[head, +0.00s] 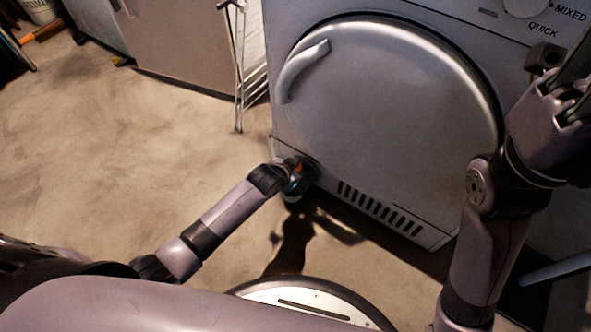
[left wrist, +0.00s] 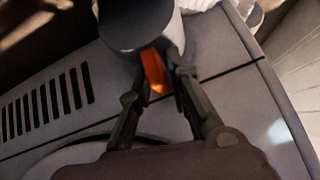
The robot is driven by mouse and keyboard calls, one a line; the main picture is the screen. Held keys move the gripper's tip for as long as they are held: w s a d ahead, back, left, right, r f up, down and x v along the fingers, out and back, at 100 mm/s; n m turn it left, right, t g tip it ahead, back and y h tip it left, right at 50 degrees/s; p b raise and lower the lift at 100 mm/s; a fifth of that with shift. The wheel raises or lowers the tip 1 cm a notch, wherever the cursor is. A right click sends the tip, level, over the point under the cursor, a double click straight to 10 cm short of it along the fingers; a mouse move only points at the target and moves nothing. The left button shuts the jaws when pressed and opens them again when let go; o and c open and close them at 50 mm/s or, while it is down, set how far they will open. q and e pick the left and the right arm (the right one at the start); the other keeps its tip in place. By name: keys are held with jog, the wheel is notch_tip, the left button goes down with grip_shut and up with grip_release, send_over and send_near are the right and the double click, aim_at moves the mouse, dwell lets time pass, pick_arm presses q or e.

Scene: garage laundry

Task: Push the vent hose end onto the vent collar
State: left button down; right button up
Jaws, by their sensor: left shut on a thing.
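My left gripper (head: 298,178) is low at the front left corner of the dryer (head: 395,95). In the left wrist view its fingers (left wrist: 155,95) are closed around an orange piece (left wrist: 154,70) joined to a dark round cuff (left wrist: 135,25), which looks like the vent hose end. A pale, crinkled part (left wrist: 195,5) shows behind the cuff. In the head view the gripper mostly hides the hose end. I cannot make out the vent collar or whether the cuff touches it. My right gripper (head: 574,92) is at the right edge, partly cut off, and its opening is unclear.
The dryer has slanted vent slots (head: 380,208) low on its front and a curved door handle (head: 303,70). A folded rack (head: 240,65) stands left of it. A round metal-topped object (head: 305,300) is at the bottom. The concrete floor (head: 120,150) at left is clear.

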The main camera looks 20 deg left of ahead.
pick_arm(q)
jog(key=shift+w+d, duration=0.1)
jog(key=shift+w, duration=0.15)
jog(key=c, duration=1.4)
grip_release()
jog(key=shift+c, duration=0.2)
jog(key=v, duration=1.2)
